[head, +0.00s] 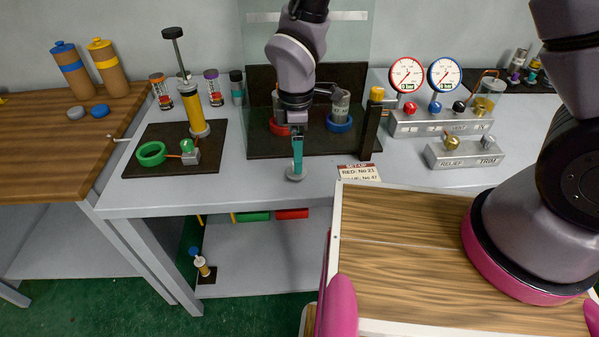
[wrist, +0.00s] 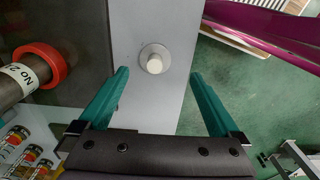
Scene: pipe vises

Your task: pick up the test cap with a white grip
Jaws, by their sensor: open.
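The test cap with a white grip (wrist: 154,64) stands on the grey bench top in the wrist view, a pale round knob on a wider grey disc. It lies between and just beyond my gripper's two teal fingers (wrist: 159,76), which are spread wide, open and empty. In the head view my gripper (head: 298,160) points straight down over the bench's front part. The cap's grey disc (head: 295,175) shows right below the fingertips there, and the fingers hide most of the white grip.
Behind are a dark vise plate with a red ring (head: 279,127) and a blue ring (head: 339,123). A set-up card (head: 358,172) lies right of the cap. A pump with a green ring (head: 151,154) stands left. The bench's front edge is close to the cap.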

